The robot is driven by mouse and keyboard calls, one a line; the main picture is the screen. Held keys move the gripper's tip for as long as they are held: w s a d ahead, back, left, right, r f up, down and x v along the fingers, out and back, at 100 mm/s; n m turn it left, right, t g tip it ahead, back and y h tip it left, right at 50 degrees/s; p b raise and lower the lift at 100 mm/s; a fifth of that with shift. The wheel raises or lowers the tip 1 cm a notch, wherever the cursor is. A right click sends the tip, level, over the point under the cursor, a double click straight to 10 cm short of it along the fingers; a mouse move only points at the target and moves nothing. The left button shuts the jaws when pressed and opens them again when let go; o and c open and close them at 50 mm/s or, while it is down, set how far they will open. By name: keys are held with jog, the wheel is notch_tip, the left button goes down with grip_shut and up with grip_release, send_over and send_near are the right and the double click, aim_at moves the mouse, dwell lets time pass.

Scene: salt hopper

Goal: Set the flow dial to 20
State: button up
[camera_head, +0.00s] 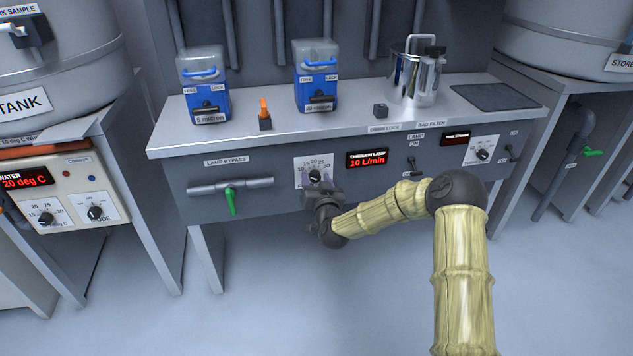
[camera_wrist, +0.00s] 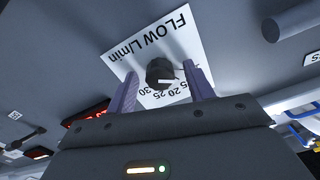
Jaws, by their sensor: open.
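The flow dial is a round black knob (camera_wrist: 160,72) on a white plate (camera_wrist: 180,35) marked "FLOW L/min". It also shows in the head view (camera_head: 315,176). Numbers 15, 20, 25 and 30 are legible in the wrist view. The knob's white mark points right, towards my right-hand finger, which hides part of the scale. My gripper (camera_wrist: 161,69) is open, with one finger on each side of the knob and a visible gap to each. The red display (camera_head: 367,159) beside the dial reads 10 L/min.
A grey pipe with a green lever (camera_head: 231,201), labelled lamp bypass, is left of the dial. Switches (camera_head: 412,167) and another dial (camera_head: 483,154) are to the right. Blue filter housings (camera_head: 205,101) and a steel pot (camera_head: 416,75) stand on the bench above. The floor in front is clear.

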jog(key=c, duration=1)
jog(key=shift+m, duration=0.3)
jog(key=m+p, duration=0.1)
jog(key=m, duration=0.3)
jog(key=shift+m+p, duration=0.35)
jog(key=shift+m, duration=0.05)
jog(key=m+p, duration=0.1)
jog(key=m, duration=0.5)
jog(key=shift+d+f, duration=0.1)
jog(key=shift+m, duration=0.3)
jog(key=o, duration=1)
